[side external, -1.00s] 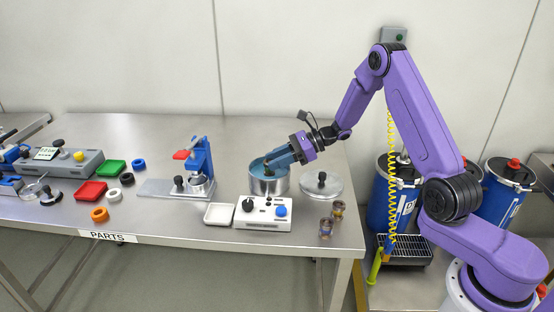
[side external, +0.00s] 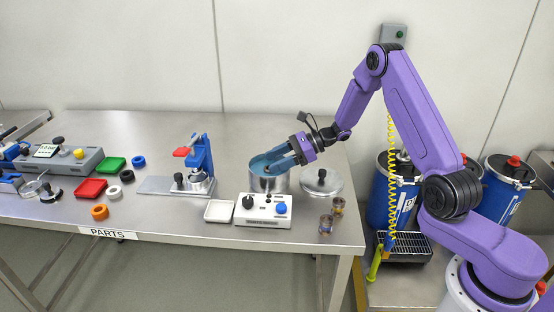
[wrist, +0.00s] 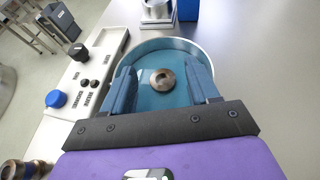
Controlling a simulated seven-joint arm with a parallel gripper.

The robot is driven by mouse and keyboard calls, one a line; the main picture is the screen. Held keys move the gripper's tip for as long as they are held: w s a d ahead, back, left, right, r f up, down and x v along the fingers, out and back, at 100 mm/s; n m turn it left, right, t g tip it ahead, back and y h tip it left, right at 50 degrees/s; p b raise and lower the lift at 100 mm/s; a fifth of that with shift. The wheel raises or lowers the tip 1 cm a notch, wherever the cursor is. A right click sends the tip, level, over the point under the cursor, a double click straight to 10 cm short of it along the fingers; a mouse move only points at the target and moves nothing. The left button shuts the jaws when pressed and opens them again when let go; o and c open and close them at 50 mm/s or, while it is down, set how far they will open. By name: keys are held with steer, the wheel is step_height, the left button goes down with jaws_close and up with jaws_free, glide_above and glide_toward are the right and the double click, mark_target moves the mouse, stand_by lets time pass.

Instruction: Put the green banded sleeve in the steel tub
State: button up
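The steel tub (side external: 268,183) stands on the table, its inside showing blue; its rim also shows in the wrist view (wrist: 207,56). My gripper (side external: 270,164) points down into the tub's mouth. In the wrist view my gripper (wrist: 162,84) has its two blue fingers apart. A brownish sleeve (wrist: 162,80) shows end-on between them, with clear gaps on both sides, inside the tub's outline. Its band is hidden from this angle, so I cannot tell its colour. I cannot tell whether it rests on the tub's floor.
A round lid (side external: 321,182) lies right of the tub. A white control box (side external: 262,210) with a blue button stands in front. Two banded sleeves (side external: 338,206) (side external: 325,224) stand near the table's right corner. A blue press fixture (side external: 200,160) stands to the left.

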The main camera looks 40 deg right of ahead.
steer(key=shift+r, duration=0.15)
steer(key=shift+r, duration=0.25)
steer(key=v, duration=1.2)
steer(key=s+a+r+n+g+h, duration=0.35)
steer(key=s+a+n+g, duration=0.65)
steer(key=s+a+n, duration=0.55)
steer(key=s+d+n+t+h, duration=0.3)
steer(key=s+n+h, duration=0.4)
steer(key=s+n, duration=1.3)
steer(key=shift+d+r+n+h, duration=0.35)
steer(key=shift+r+n, duration=0.05)
steer(key=shift+n, duration=0.15)
